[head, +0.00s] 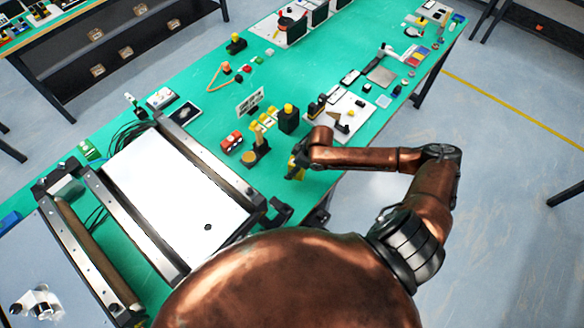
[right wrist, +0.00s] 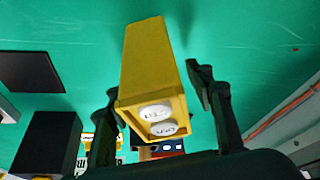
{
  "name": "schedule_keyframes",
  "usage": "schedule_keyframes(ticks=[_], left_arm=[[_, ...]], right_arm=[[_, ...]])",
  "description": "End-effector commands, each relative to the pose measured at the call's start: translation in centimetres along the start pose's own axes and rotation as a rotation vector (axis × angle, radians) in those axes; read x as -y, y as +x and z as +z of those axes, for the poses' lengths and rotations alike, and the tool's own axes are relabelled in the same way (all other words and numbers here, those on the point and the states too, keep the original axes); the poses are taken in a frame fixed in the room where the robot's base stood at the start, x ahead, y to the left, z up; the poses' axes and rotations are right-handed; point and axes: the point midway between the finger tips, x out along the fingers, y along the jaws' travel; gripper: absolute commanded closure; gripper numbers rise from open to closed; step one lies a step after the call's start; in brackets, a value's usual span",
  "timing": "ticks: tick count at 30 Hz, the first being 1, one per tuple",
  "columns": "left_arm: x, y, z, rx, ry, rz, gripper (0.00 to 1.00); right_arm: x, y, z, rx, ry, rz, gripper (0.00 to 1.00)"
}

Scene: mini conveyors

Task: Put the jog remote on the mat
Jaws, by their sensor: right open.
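The jog remote is most likely the yellow box with two white oval buttons (right wrist: 145,70) in the right wrist view. In the head view a bit of yellow (head: 294,164) shows at my right gripper (head: 299,166). My right gripper also shows in the right wrist view (right wrist: 158,98), with its open fingers on either side of the yellow box. I cannot tell whether they touch it. A flat dark square (right wrist: 30,72) lies at the left of the wrist view. I cannot tell whether it is the mat. My left gripper is out of view.
A conveyor with a white belt (head: 175,195) fills the left of the green table. The table edge is close by.

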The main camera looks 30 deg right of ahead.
Motion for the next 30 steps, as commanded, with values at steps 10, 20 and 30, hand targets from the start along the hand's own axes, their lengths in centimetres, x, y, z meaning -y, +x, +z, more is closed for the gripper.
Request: schedule_keyframes(ticks=[10,20,30], left_arm=[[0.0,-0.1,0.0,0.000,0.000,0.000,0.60],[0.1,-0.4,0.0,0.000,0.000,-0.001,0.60],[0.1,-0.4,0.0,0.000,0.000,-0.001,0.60]], right_arm=[[-0.1,-4.7,0.0,0.001,-0.001,0.003,0.51],[-0.1,-10.8,-0.1,0.001,-0.001,0.002,0.51],[0.0,-12.3,-0.1,-0.001,0.001,0.000,0.51]])
